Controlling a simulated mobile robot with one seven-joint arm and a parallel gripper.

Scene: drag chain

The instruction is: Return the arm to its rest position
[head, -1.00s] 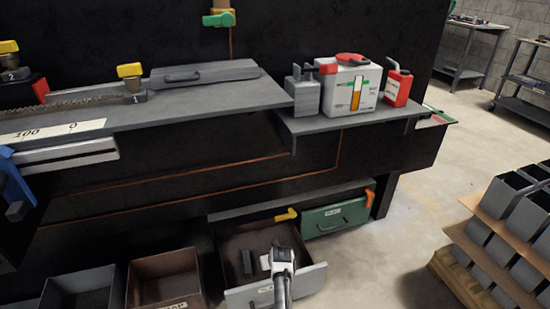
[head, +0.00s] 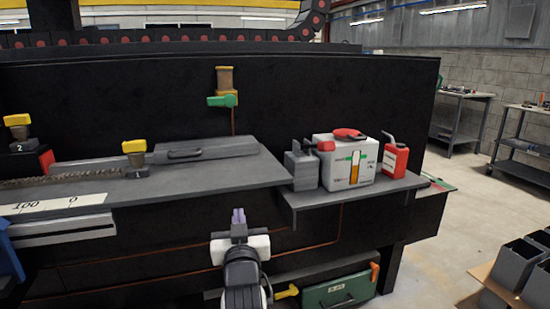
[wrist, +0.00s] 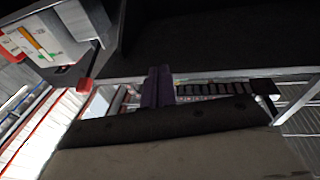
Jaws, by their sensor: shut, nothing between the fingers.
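My gripper (head: 238,216) stands up at the lower middle of the head view, in front of the bench's dark face and below the shelf edge. Its purple fingers are together with nothing between them. In the wrist view the fingers (wrist: 157,88) also show side by side and empty.
A grey bench shelf (head: 200,185) is just behind my gripper. To the right, a side shelf (head: 350,198) holds a white container (head: 345,162) and a red can (head: 394,160). Open floor (head: 430,265) lies at right.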

